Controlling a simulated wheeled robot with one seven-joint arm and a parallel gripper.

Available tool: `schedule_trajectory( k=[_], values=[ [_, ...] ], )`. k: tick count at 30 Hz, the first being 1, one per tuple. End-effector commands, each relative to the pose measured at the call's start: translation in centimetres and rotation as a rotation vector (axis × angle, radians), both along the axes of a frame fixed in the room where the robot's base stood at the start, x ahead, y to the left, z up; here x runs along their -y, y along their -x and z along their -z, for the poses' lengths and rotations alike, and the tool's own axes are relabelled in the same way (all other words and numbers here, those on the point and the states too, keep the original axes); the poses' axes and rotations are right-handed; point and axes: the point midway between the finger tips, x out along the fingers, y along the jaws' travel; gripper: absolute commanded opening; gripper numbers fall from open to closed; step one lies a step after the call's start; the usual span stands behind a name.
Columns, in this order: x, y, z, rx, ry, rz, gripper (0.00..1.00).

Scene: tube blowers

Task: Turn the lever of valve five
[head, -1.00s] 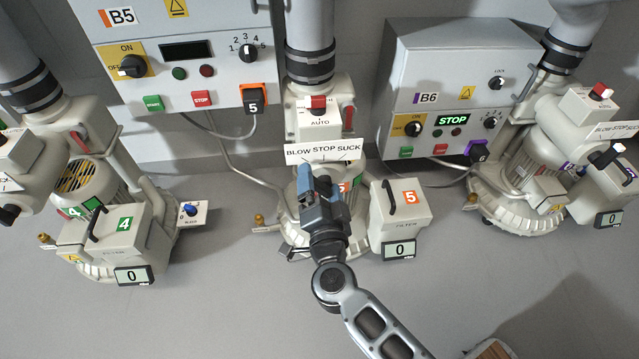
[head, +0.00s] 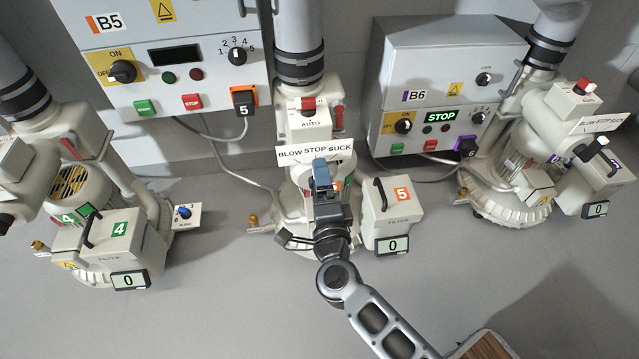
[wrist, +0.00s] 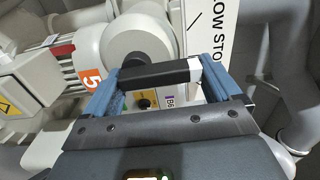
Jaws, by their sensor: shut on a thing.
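Valve five is the cream unit in the middle of the head view, behind a white sign (head: 315,150) reading BLOW STOP SUCK. Its lever (wrist: 160,74), a black bar with a white end, lies crosswise between the blue fingers of my gripper (wrist: 160,88) in the wrist view. My gripper is shut on it. In the head view my gripper (head: 322,172) is just below the sign's middle, near STOP, and hides the lever.
The filter box (head: 391,212) with an orange 5 stands close on the right. Control box B5 (head: 165,60) is behind on the left, B6 (head: 440,95) on the right. Blower four (head: 95,235) is at left. The grey floor (head: 220,310) in front is clear.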

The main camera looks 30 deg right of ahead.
Motion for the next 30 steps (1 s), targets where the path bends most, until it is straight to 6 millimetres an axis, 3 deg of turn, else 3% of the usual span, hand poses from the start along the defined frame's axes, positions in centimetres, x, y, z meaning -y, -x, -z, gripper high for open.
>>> schedule_trajectory(
  k=[15,16,18,26,30],
  values=[
    [0.0,0.1,0.0,0.008,-0.019,0.000,0.60],
    [0.0,0.1,0.0,0.008,-0.019,0.000,0.93],
    [0.0,0.1,0.0,0.008,-0.019,0.000,0.99],
    [0.0,0.2,0.0,0.007,-0.020,0.000,1.00],
    [-0.6,1.4,0.0,0.006,-0.018,-0.001,1.00]
  ],
)
